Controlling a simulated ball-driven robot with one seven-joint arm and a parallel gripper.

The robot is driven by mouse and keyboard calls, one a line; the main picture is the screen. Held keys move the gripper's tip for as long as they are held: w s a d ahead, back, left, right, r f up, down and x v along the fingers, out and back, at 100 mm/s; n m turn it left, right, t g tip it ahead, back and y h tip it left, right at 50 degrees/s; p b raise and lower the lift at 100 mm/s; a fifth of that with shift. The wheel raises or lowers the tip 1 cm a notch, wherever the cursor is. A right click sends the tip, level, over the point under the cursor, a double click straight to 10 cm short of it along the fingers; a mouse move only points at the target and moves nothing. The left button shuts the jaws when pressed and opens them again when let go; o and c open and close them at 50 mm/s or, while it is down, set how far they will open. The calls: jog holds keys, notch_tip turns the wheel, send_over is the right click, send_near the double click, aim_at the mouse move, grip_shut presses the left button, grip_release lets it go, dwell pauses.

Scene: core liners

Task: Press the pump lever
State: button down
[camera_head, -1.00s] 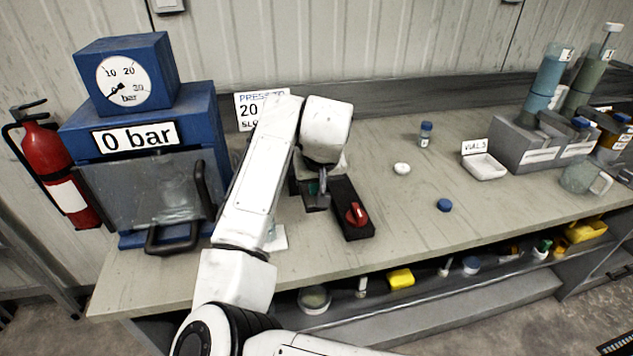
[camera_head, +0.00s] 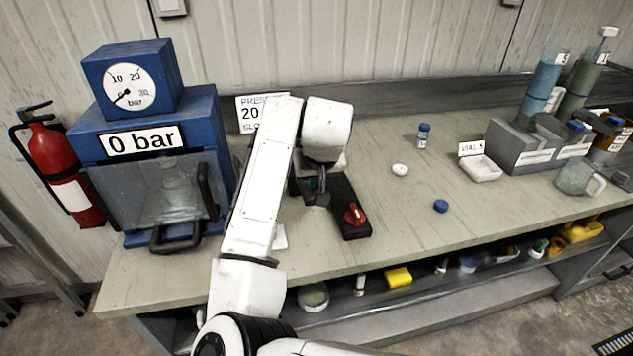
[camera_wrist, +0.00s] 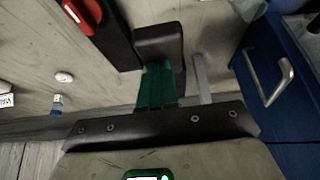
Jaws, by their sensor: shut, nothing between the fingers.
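The pump is a long black base (camera_head: 357,230) on the bench with a red knob (camera_head: 354,213) at its near end; both show at the upper left of the wrist view. A dark grip (camera_wrist: 158,40), apparently the lever's end, lies at my fingertips in the wrist view. My gripper (camera_wrist: 155,68) has green fingers, shut and empty, close against this grip; I cannot tell whether they touch it. In the head view my arm partly hides the lever. The blue press (camera_head: 215,115) at left has a dial gauge (camera_head: 129,87) and a display (camera_head: 142,141) reading 0 bar.
A press sign (camera_head: 249,112) stands behind my arm. A white cap (camera_head: 400,170), a blue cap (camera_head: 440,206) and a small vial (camera_head: 423,135) stand to the right. A vial tray (camera_head: 481,168) and a grey rack (camera_head: 520,150) are farther right. The front bench middle is clear.

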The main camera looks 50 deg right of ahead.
jog(key=b+v, duration=0.1)
jog(key=v, duration=1)
jog(key=shift+w+d+r, duration=0.3)
jog(key=shift+w+r, duration=0.05)
jog(key=shift+w, duration=0.1)
dwell(2.4)
jog(key=w+d+r+g+y+b, duration=0.1)
jog(key=w+d+r+g, duration=0.1)
jog(key=w+r, duration=0.2)
notch_tip(320, 180, up, 2)
jog(key=shift+d+r+g+y, duration=0.2)
jog(key=shift+r+g+y, duration=0.05)
jog(key=shift+g+y, duration=0.15)
jog(key=shift+w, duration=0.1)
